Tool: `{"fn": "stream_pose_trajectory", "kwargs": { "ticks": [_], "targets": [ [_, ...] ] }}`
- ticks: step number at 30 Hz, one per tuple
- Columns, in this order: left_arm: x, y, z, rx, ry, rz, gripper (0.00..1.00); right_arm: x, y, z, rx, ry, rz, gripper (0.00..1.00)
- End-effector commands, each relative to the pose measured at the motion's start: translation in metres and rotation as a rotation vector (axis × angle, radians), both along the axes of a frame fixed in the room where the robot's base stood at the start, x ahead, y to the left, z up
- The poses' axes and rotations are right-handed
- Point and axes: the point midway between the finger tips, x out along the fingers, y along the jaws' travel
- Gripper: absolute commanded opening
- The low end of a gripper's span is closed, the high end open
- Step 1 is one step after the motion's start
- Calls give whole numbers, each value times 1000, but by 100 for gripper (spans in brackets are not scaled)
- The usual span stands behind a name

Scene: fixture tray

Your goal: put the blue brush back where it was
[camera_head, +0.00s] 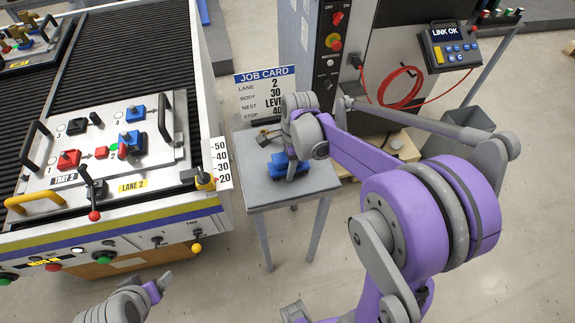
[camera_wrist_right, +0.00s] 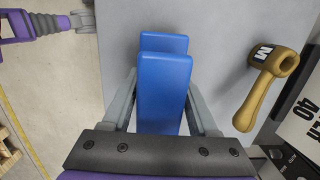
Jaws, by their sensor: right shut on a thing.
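My right gripper (camera_head: 291,168) points down over the small grey table (camera_head: 262,191) and is shut on a blue stepped block (camera_head: 283,166). In the right wrist view the block (camera_wrist_right: 164,85) sits between the two fingers (camera_wrist_right: 163,105). No bristles show on it, so I cannot tell whether it is the brush. It is at or just above the tabletop; I cannot tell if it touches. The tip of my left gripper (camera_head: 160,284) shows at the bottom left, apart from everything; its jaw opening is unclear.
The fixture tray (camera_head: 70,185) on the roller conveyor (camera_head: 165,45) bears red and blue blocks, black handles and a red-knobbed lever. A tan tool marked M (camera_wrist_right: 266,75) lies beside the held block. The job card (camera_head: 265,92) stands at the table's back. A grey bin (camera_head: 468,130) is at right.

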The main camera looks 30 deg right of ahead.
Motion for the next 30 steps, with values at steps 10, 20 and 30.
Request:
{"fn": "stream_pose_trajectory", "kwargs": {
  "ticks": [10, 20, 30],
  "targets": [
    [-1, 0, -2, 0, 1, 0, 80, 0, 0, -4, 0, 0, 0, 0],
    [-3, 0, -8, 0, 5, 0, 80, -1, 0, -12, 0, 1, 1, 78],
    [1, 0, 2, 0, -1, 0, 80, -2, -1, 14, 1, 3, 0, 90]
  ]
}}
